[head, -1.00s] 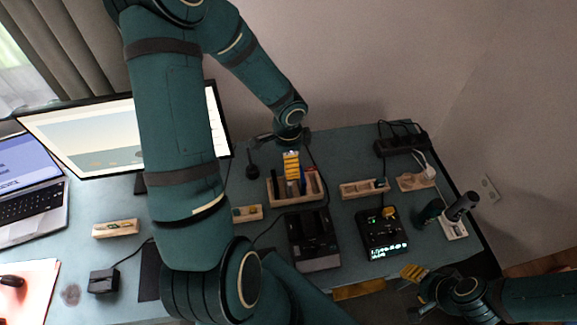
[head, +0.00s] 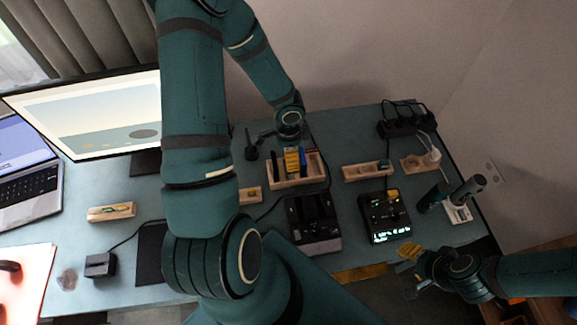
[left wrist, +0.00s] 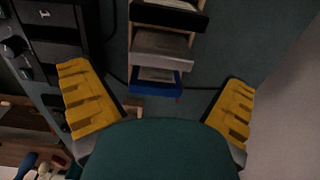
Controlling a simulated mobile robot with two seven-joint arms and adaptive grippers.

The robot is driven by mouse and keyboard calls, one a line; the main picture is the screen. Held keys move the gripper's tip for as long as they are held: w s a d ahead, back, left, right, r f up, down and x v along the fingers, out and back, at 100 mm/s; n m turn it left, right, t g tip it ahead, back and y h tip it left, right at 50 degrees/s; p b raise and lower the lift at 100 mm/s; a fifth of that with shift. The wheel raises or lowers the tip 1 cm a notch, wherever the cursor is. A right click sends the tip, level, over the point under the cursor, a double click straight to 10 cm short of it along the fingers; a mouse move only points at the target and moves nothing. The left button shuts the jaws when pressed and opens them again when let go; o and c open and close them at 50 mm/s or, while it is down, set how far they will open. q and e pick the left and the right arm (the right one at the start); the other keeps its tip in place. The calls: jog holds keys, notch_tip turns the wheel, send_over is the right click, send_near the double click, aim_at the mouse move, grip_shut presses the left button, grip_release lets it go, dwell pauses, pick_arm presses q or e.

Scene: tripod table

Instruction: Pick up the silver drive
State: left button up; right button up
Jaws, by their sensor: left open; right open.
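The silver drive (left wrist: 162,50) stands in a slot of a wooden rack (head: 297,183), between a black drive (left wrist: 170,14) and a blue drive (left wrist: 157,82) in the left wrist view. In the head view the silver drive is hidden, apparently behind a yellow finger of my left gripper (head: 291,160). My left gripper (left wrist: 155,78) is open above the rack, its yellow fingers spread wide on either side of the drives and empty. My right gripper (head: 408,272) is open and empty off the table's front edge.
A black dock (head: 314,225) and a device with a lit display (head: 386,218) stand in front of the rack. A wooden tray (head: 366,171) lies to its right. A monitor (head: 85,115) and laptop (head: 30,185) are at left, a power strip (head: 405,125) at back right.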

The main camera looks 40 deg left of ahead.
pick_arm(q)
notch_tip(320, 180, down, 4)
jog(key=shift+a+f+b, duration=0.1)
jog(key=shift+f+b, duration=0.15)
jog(key=shift+b, duration=0.15)
jog(key=c, duration=1.2)
